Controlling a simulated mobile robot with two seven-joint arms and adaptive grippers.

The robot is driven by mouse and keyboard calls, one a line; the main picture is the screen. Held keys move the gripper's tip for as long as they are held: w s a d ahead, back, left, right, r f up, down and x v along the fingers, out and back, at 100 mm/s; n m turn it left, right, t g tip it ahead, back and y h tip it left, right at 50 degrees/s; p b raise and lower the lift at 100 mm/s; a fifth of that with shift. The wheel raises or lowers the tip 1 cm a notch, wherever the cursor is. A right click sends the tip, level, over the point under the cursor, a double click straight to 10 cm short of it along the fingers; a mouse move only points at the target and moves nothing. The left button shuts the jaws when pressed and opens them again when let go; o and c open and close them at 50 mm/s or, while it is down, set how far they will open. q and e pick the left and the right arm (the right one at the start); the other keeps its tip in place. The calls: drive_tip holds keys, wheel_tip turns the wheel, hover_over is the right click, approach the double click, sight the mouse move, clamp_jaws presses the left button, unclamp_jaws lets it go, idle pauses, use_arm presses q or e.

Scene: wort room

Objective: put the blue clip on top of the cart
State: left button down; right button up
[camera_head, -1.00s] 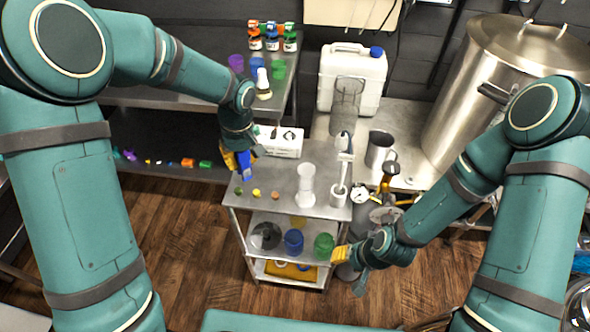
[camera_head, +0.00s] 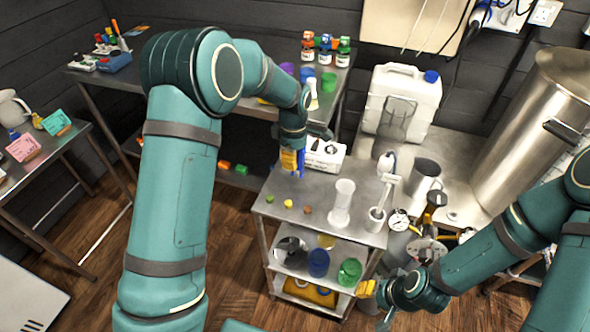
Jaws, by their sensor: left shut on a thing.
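The blue clip (camera_head: 301,165) is between the fingers of my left gripper (camera_head: 293,163), which is shut on it. Part of the clip is hidden by the yellow finger. They are over the far left part of the metal cart's top (camera_head: 318,192); I cannot tell whether the clip touches it. My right gripper (camera_head: 372,302) is beside the cart's lower right side, its fingers apart and empty.
The cart's top holds small green (camera_head: 270,198), yellow (camera_head: 288,203) and brown (camera_head: 308,209) pieces, a clear cylinder (camera_head: 341,203) and a white holder (camera_head: 376,219). A white box (camera_head: 325,155) is behind the clip. The top's middle has bare room.

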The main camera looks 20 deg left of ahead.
use_arm(q)
drive_tip(key=shift+f, duration=1.75)
drive_tip(key=shift+b, duration=0.3)
drive_tip(key=shift+f, duration=0.15)
drive_tip(key=c, duration=0.9)
unclamp_jaws()
drive_tip(key=r, duration=0.4)
drive_tip(key=r+p, duration=0.1)
drive_tip(key=r, duration=0.3)
drive_tip(key=r+p, duration=0.1)
drive_tip(key=r, duration=0.3)
drive_tip(key=shift+w+a+r, duration=0.15)
drive_tip(key=shift+w, duration=0.15)
